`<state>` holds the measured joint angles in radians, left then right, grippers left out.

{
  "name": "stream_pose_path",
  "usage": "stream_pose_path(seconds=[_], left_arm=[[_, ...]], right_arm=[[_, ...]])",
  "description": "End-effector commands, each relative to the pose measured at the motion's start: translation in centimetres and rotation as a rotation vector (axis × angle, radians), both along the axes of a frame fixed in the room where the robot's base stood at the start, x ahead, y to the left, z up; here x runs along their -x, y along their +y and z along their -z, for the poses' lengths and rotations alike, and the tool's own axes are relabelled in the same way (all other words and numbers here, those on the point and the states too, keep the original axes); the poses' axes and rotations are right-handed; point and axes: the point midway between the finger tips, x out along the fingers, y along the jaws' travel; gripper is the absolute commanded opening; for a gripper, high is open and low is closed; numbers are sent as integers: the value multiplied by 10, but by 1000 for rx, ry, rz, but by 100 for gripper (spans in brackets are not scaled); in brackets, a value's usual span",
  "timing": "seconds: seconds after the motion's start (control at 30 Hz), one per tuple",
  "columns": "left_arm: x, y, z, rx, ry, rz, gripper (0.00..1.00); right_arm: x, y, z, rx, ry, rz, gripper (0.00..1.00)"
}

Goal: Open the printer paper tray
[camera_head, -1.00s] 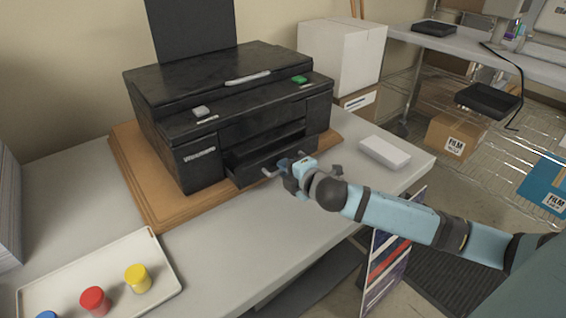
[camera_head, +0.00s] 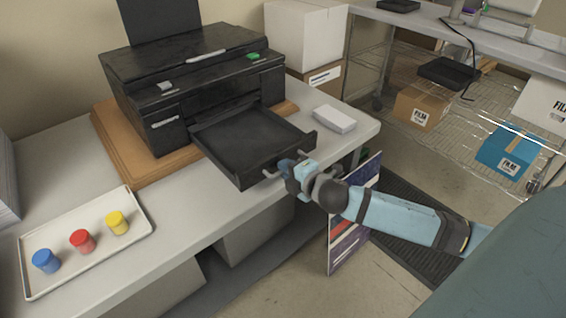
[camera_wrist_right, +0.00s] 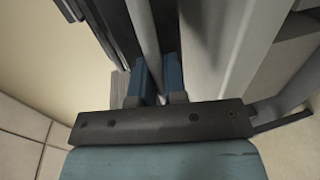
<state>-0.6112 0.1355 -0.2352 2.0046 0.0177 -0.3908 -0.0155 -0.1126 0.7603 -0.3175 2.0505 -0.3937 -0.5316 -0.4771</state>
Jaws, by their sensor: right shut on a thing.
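The black printer (camera_head: 188,80) stands on a wooden board on the table. Its black paper tray (camera_head: 243,138) is pulled well out of the front and looks empty. My right gripper (camera_head: 287,170) is at the tray's front edge, shut on the tray handle (camera_head: 270,174). In the right wrist view the light handle bar (camera_wrist_right: 147,45) runs between the two blue fingers of my right gripper (camera_wrist_right: 155,75). The fingers hide part of the handle. My left gripper is out of view.
A white tray (camera_head: 40,284) with blue, red and yellow pots lies at the front left. A small white box (camera_head: 334,119) sits right of the paper tray. A white carton (camera_head: 303,35) stands behind. Table between white tray and printer is clear.

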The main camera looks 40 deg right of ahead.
Motion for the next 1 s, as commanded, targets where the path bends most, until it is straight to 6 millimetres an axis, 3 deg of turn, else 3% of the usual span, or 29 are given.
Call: stream_pose_path(seconds=[0.5,0.53,0.6,0.63,1.0], left_arm=[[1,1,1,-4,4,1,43],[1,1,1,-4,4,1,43],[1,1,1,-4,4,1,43],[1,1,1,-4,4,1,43],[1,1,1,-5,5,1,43]], right_arm=[[5,0,-1,0,-2,-1,0],[5,0,-1,0,-2,-1,17],[5,0,-1,0,-2,-1,33],[5,0,-1,0,-2,-1,36],[10,-1,-1,0,0,-1,36]])
